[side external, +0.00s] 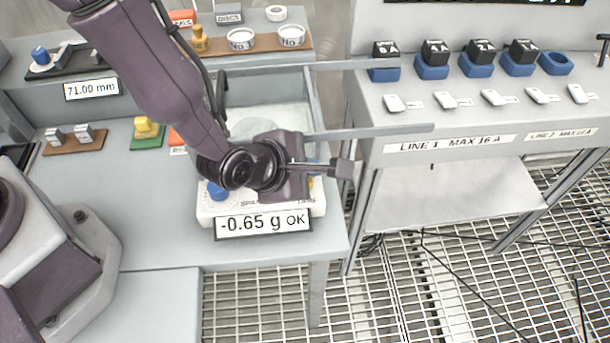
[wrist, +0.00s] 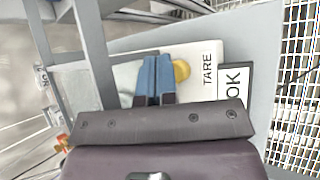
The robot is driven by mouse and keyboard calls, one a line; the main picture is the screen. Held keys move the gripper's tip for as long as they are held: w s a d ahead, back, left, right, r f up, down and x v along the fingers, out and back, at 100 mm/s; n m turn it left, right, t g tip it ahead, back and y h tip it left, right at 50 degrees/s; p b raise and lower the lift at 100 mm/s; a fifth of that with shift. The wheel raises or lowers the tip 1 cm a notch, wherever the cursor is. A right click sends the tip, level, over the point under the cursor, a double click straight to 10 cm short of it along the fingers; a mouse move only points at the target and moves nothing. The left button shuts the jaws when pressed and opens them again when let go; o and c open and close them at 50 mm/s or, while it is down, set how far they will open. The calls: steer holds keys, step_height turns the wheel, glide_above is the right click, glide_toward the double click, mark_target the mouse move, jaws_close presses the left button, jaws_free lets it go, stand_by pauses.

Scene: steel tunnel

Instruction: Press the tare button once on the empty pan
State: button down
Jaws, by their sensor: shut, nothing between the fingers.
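The balance (side external: 206,213) is a white unit on the grey bench. Its front display (side external: 263,222) reads -0.65 g OK. In the wrist view, the round yellow button (wrist: 182,70) sits beside the TARE label (wrist: 208,70). My gripper (wrist: 153,82) is shut and empty, its blue fingers together just left of the button in that view. Contact cannot be told. In the side view my wrist hides most of the button and the TARE label.
A blue knob (side external: 217,190) is on the balance's left front. Grey rails (side external: 370,131) stick out to the right from the frame. Left are a yellow block on a green base (side external: 147,129) and small weights (side external: 84,133). A switch bench (side external: 470,115) stands right, past a gap.

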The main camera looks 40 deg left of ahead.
steer(key=shift+f, duration=0.55)
stand_by(0.6)
steer(key=shift+r, duration=0.9)
steer(key=shift+r, duration=2.55)
